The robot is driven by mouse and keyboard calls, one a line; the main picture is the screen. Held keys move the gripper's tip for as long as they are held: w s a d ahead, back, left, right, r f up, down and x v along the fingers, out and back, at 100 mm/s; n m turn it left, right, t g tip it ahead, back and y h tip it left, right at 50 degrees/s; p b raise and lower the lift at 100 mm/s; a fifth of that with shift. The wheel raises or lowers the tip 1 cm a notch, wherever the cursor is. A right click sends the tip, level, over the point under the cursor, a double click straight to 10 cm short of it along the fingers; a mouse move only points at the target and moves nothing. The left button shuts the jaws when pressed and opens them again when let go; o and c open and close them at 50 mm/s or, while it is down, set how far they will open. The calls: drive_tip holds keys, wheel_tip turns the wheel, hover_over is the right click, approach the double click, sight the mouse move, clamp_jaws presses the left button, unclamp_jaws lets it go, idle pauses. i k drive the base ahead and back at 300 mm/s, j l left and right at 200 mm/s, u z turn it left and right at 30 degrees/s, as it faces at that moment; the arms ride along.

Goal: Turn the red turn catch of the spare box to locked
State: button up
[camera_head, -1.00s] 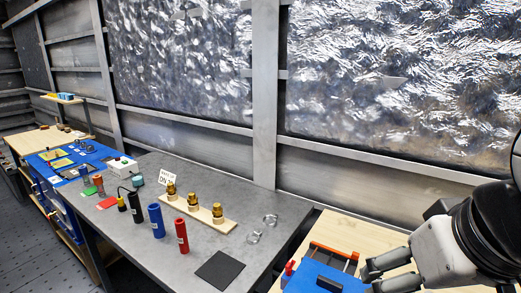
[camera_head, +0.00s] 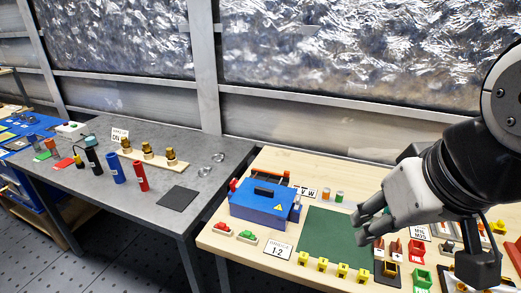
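A blue box (camera_head: 262,203) with a black handle on its lid and a yellow warning label stands on the light wooden table; I take it for the spare box. A small red part (camera_head: 233,184) stands at its upper left corner; I cannot tell whether this is the turn catch or how it is turned. My gripper (camera_head: 359,226) is right of the box, above the right edge of the green mat. Its fingers are apart with nothing visible between them. It is clear of the box.
A green mat (camera_head: 327,236) lies right of the box. Red (camera_head: 222,227) and green (camera_head: 247,237) buttons and a "12" card (camera_head: 278,249) are in front. Yellow blocks line the near edge. Small parts crowd the right. A grey table (camera_head: 205,180) stands left.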

sight(232, 185)
drive_tip(key=z, duration=1.95)
drive_tip(key=k+j+z, duration=0.1)
drive_tip(key=j, duration=0.35)
drive_tip(key=k+j+z, duration=0.1)
drive_tip(key=k+j, duration=0.25)
drive_tip(key=k+j+z, duration=0.15)
drive_tip(key=j, duration=0.4)
drive_tip(key=k+j+z, duration=0.1)
drive_tip(key=k+j, duration=0.55)
drive_tip(key=j, duration=0.15)
drive_tip(key=k+j, duration=0.25)
drive_tip(key=j, duration=0.2)
drive_tip(key=k+j, duration=0.3)
drive_tip(key=j, duration=0.15)
drive_tip(key=k+j, duration=0.3)
drive_tip(key=j, duration=0.15)
drive_tip(key=k+j, duration=0.25)
drive_tip(key=j, duration=0.2)
drive_tip(key=k+j, duration=0.3)
drive_tip(key=j, duration=0.15)
